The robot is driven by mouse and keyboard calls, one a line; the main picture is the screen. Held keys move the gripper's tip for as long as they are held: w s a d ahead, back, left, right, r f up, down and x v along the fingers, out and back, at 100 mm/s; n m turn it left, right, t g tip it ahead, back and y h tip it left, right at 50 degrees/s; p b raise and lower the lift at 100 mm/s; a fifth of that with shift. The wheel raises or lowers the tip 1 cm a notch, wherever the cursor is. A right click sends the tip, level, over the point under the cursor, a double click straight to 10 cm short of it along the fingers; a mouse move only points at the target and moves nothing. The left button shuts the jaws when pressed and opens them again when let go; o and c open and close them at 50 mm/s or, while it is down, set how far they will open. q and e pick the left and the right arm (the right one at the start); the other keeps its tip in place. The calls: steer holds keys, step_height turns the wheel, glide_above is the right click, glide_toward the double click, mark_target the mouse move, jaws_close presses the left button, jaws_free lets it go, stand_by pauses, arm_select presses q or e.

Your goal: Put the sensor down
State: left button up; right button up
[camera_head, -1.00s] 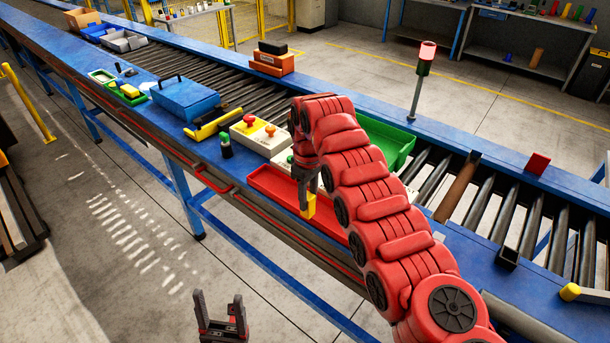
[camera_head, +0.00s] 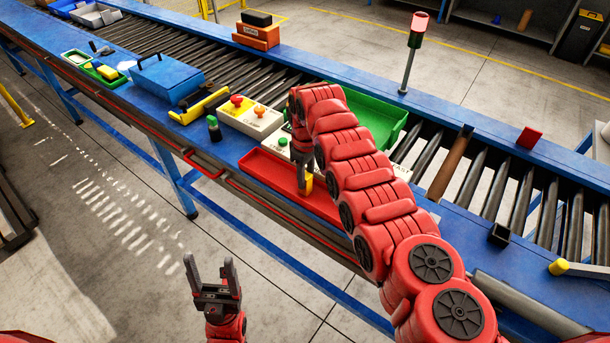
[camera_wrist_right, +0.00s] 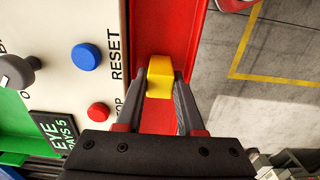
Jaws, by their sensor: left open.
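The sensor appears to be the small yellow block (camera_wrist_right: 160,76), held between the fingertips of my right gripper (camera_wrist_right: 161,82) in the right wrist view. In the head view the yellow block (camera_head: 307,184) shows below my right gripper (camera_head: 304,180), over the red tray (camera_head: 268,170) on the conveyor's near edge. The red tray (camera_wrist_right: 182,30) lies behind the block in the wrist view. I cannot tell whether the block touches the tray floor. My left gripper (camera_head: 210,272) is open and empty, in front of the conveyor, above the floor.
A blue toolbox (camera_head: 165,78) is farther left. A signal post (camera_head: 407,65) rises at the far rail.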

steer(key=o, duration=0.4)
steer(key=shift+o, duration=0.2)
steer(key=shift+r+p, duration=0.25)
steer(key=shift+p, duration=0.05)
step_height(320, 180, up, 6)
steer(key=b, duration=0.4)
steer(key=shift+a, duration=0.1)
step_height(320, 180, up, 6)
steer(key=p, duration=0.3)
steer(key=shift+s+p, duration=0.1)
steer(key=shift+p, duration=0.3)
steer(key=shift+f, duration=0.15)
